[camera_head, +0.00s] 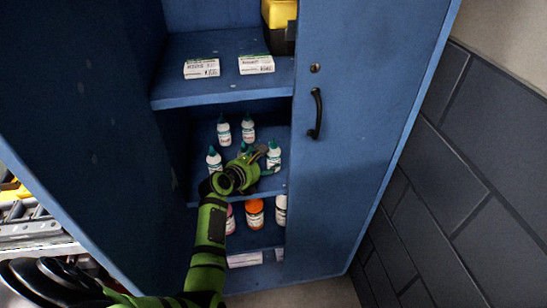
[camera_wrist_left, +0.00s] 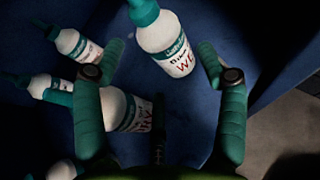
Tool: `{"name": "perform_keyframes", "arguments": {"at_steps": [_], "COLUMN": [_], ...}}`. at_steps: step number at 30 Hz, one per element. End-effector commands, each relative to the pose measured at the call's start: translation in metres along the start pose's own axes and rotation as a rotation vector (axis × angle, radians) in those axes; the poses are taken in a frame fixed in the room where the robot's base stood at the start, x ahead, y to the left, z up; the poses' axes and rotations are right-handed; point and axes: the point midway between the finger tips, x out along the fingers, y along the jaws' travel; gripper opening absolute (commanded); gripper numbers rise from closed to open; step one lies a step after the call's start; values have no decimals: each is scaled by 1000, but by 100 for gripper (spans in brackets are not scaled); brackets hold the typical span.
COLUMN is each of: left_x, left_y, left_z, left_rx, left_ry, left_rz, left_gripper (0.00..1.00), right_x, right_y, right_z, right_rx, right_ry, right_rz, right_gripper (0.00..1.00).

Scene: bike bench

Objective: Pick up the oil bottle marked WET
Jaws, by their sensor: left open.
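The oil bottle marked WET (camera_wrist_left: 168,45) is white with a teal cap and red handwriting. In the left wrist view it stands ahead of my left gripper (camera_wrist_left: 161,76), between the lines of the two spread green fingers. The fingers are open, empty and apart from it. In the head view my left gripper (camera_head: 257,162) reaches into the cabinet at the middle shelf. The rightmost bottle (camera_head: 273,157) beside its fingers looks like the same one, but its writing is too small to read there. My right gripper does not show.
Others stand farther back (camera_head: 248,130) and left (camera_head: 214,160). The shelf above holds white boxes (camera_head: 256,64); the one below holds jars (camera_head: 255,213). A blue door (camera_head: 350,130) borders the right.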

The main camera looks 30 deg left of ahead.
Motion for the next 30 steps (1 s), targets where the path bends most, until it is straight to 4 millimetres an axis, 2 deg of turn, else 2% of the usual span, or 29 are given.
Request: {"name": "perform_keyframes", "arguments": {"at_steps": [3,6,16,18,20,30], "left_x": [18,28,32,32,32,31], "left_y": [-1,0,-1,-1,-1,-1], "left_z": [-1,-1,0,0,0,3], "left_rx": [1,1,2,2,2,1], "left_ry": [-1,0,0,0,0,-2], "left_rz": [0,1,1,1,1,1], "left_gripper": [73,73,73,45,22,22], "right_x": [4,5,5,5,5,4], "right_y": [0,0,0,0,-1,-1], "right_z": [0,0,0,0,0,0], "right_rx": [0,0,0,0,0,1], "right_ry": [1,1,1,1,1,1], "right_rz": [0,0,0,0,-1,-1], "right_gripper": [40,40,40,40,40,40]}}
